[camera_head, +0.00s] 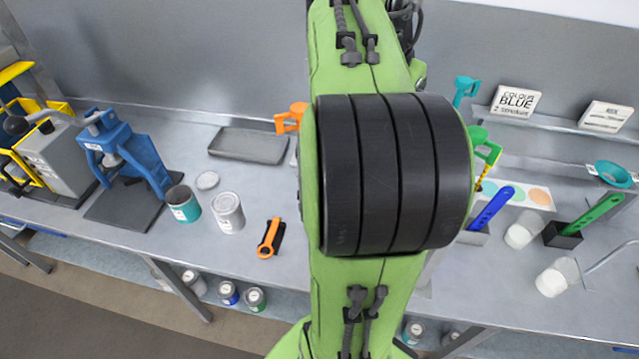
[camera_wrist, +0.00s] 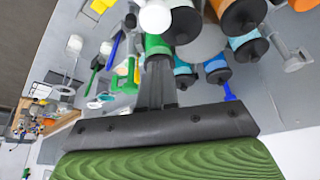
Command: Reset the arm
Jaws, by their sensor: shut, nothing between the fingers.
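My green arm with its black-banded joint fills the middle of the head view and hides the bench behind it. My gripper (camera_wrist: 157,80) shows in the wrist view, its dark fingers shut together with nothing between them. It does not show in the head view. Just past the fingertips in the wrist view is a green cylinder (camera_wrist: 157,45); I cannot tell whether the fingers touch it.
The grey bench (camera_head: 260,185) carries a blue press (camera_head: 125,150), a teal-labelled can (camera_head: 183,203), a grey can (camera_head: 228,212), an orange-and-black tool (camera_head: 270,238) and a grey tray (camera_head: 249,145). Blue (camera_head: 490,207) and green (camera_head: 596,214) handled tools stand at right.

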